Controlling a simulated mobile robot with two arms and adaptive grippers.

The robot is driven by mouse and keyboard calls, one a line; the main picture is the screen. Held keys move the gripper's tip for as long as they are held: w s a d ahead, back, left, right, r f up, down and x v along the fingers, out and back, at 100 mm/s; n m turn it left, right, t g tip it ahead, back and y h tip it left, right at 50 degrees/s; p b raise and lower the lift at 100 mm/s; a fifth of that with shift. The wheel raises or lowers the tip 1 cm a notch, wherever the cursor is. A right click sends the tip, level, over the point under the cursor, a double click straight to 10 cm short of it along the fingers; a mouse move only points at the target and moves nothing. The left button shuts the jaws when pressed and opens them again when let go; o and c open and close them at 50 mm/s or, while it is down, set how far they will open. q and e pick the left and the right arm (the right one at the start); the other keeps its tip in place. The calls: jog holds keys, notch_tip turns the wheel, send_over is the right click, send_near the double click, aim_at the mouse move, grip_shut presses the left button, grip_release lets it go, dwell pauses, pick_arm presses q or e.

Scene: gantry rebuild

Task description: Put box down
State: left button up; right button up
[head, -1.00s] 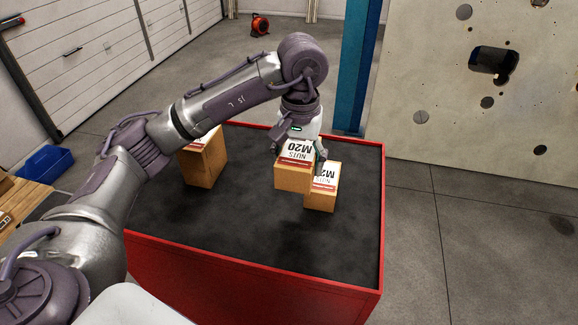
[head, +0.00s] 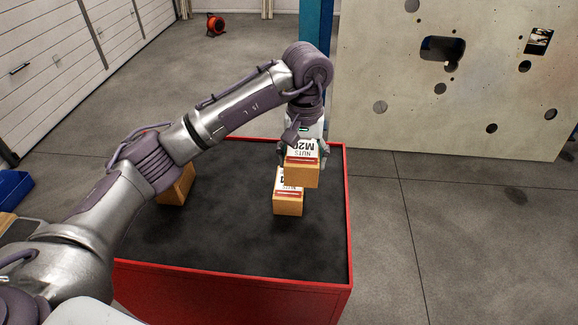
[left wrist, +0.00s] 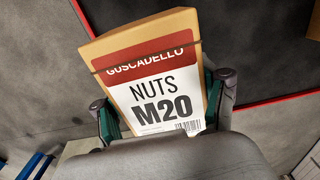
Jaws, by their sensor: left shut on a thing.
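My left gripper (head: 304,150) is shut on a brown cardboard box (head: 301,175) with a white and red label. In the left wrist view the label on the held box (left wrist: 150,85) reads "NUTS M20", and the fingers (left wrist: 162,110) grip its two sides. The box is held above the dark top of a red table (head: 230,280). A second, similar box (head: 288,204) stands on the table, slightly left of and below the held box in the head view. The held box hides part of its top. My right gripper is out of view.
A third box (head: 176,188) stands at the table's left, partly behind my arm. The dark tabletop (head: 230,235) is clear in front and right of the second box. A blue post (head: 316,40) and a pale panel with holes (head: 450,90) stand beyond the table.

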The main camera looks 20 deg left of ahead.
pick_arm(q)
jog(key=a, duration=0.1)
jog(key=a+f, duration=0.1)
jog(key=a, duration=0.1)
jog(key=shift+w+f+p, duration=0.35)
jog(key=shift+p, duration=0.05)
notch_tip(320, 180, down, 4)
jog(key=shift+a+r+p, duration=0.1)
jog(key=shift+r+p, duration=0.1)
jog(key=shift+p, duration=0.8)
jog(key=shift+f, duration=0.25)
jog(key=shift+f+b, duration=0.2)
jog(key=shift+b, duration=0.1)
jog(key=o, duration=1.6)
